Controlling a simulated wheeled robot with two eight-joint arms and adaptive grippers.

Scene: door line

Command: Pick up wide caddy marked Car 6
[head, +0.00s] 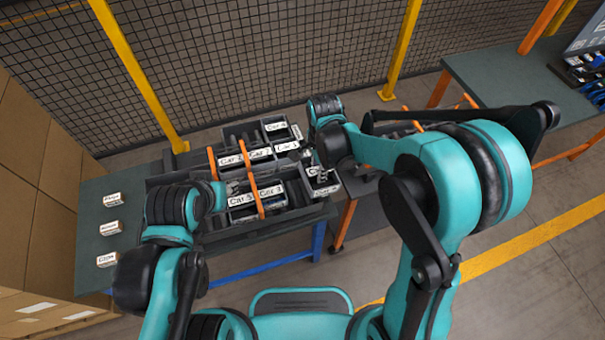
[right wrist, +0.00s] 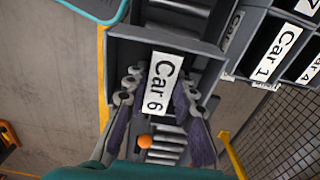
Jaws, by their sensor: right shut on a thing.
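The caddy marked Car 6 (right wrist: 161,68) is dark grey, with a white label, in the right wrist view. The fingers of my right gripper (right wrist: 158,92) are on both sides of the label and shut on the caddy's labelled side. In the head view the caddy (head: 325,190) is at the right end of the rack, partly hidden by my right gripper (head: 311,160). I cannot tell whether it is clear of its support. My left gripper (head: 231,189) is over the rack's left part; its fingers are too small to read.
The rack holds several labelled caddies, including Car 3 (head: 271,191) and Car 1 (right wrist: 277,54), close to Car 6. Orange bars (head: 257,192) cross it. Three white labelled blocks lie on the table (head: 92,222) at left. A mesh fence stands behind; another bench (head: 490,75) is at right.

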